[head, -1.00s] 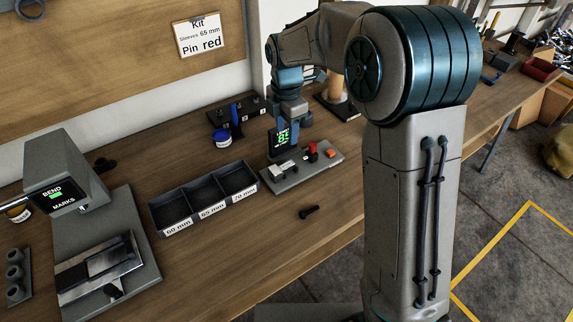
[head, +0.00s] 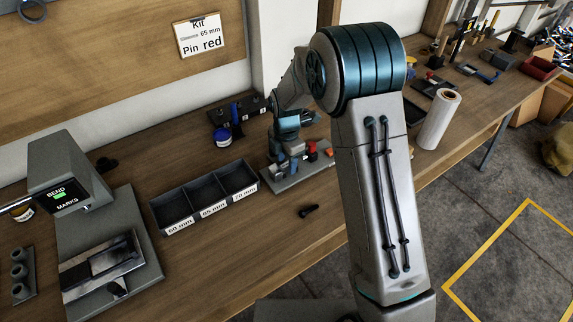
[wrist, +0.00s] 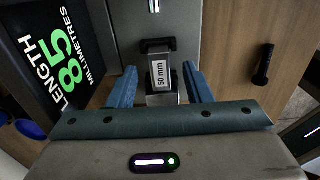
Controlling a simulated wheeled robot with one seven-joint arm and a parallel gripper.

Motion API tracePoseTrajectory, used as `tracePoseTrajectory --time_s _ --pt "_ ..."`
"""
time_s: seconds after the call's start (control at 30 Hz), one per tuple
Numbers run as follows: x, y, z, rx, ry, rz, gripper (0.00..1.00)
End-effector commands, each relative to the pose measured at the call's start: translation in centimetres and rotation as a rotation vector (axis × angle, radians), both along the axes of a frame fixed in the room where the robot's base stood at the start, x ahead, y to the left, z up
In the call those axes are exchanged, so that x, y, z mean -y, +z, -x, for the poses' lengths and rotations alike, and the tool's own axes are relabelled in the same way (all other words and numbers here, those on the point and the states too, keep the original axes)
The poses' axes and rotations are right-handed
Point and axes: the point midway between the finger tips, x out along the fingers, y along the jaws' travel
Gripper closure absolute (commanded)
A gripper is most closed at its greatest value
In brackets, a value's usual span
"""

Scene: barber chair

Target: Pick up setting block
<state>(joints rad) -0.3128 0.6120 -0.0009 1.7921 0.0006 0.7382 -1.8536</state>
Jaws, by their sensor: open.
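In the wrist view, a small metal block labelled "50 mm" (wrist: 160,73) sits on a grey plate, with a black piece at its far end. It looks like the setting block. My gripper (wrist: 160,86) is open, with one blue finger on each side of the block. Small gaps seem to show between fingers and block; I cannot tell whether either touches. In the head view my gripper (head: 287,165) is low over the grey fixture plate (head: 282,184) and mostly hides the block. Red and orange parts (head: 312,150) stand on the plate's right side.
A display reading "length 85 millimetres" (wrist: 60,55) stands close at the left in the wrist view. A black pin (head: 308,211) lies in front of the plate. A three-compartment tray (head: 206,198) is to the left, with a bend-marks machine (head: 72,172) beyond it.

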Motion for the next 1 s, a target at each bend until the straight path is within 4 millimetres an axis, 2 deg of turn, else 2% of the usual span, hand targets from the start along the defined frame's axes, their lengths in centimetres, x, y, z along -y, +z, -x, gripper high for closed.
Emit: tracePoseTrajectory --time_s 0.1,0.3,0.33,0.4,0.5,0.83,1.0 --pt "0.0 -0.8 0.0 0.000 0.001 0.000 0.55" --pt "0.0 -0.8 0.0 0.001 0.000 -0.001 0.55" --pt "0.0 -0.8 0.0 0.001 0.000 -0.001 0.57" --pt "0.0 -0.8 0.0 0.001 0.000 -0.001 0.77" --pt "0.0 -0.8 0.0 0.001 0.000 -0.001 1.00" --pt "0.0 -0.7 0.0 0.002 0.000 -0.001 1.00" --pt "0.0 0.4 -0.1 0.004 -0.001 -0.001 1.00"
